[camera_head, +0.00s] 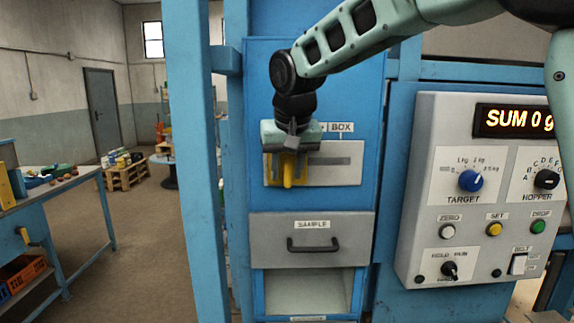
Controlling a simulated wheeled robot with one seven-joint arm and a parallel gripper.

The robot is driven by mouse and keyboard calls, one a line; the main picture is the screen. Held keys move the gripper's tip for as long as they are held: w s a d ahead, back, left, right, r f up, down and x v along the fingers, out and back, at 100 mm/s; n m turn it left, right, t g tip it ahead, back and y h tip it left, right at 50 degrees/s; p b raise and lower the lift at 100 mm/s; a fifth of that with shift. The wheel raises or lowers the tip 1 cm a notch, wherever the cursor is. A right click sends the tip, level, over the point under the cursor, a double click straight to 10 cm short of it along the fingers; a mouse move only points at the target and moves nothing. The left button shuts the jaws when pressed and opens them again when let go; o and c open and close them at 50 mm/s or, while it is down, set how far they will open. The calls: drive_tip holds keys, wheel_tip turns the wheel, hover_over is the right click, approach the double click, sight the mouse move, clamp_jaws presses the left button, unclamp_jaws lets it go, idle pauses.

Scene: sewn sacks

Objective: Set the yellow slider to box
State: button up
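The yellow slider (288,174) sits at the left part of a pale slotted plate (340,177) on the blue cabinet front. Its lower tab sticks out below my gripper. The label "BOX" (341,127) stands above the right part of the plate, and the slot runs to the right under it. Any label above the left part is hidden by my gripper. My gripper (290,152) is in front of the slider and overlaps its upper part. I cannot tell whether its fingers touch the slider or are closed on it.
Below is a grey "SAMPLE" drawer (350,232) with a black handle. At the right, a grey control panel (420,200) has knobs, buttons and a display reading "SUM 0 g". A blue post (190,160) stands to the left. The plate right of my gripper is clear.

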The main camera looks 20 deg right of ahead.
clamp_jaws()
drive_tip(key=shift+s+d, duration=0.1)
drive_tip(key=shift+d, duration=0.3)
drive_tip(key=s+d+b, duration=0.1)
drive_tip(key=d, duration=0.2)
drive_tip(key=s+d+b, duration=0.1)
drive_tip(key=d, duration=0.3)
drive_tip(key=s+d+b, duration=0.1)
drive_tip(key=d, duration=0.3)
drive_tip(key=shift+s, duration=0.25)
unclamp_jaws()
drive_tip(key=shift+s+d, duration=0.1)
drive_tip(key=shift+d, duration=0.05)
drive_tip(key=shift+r, duration=0.1)
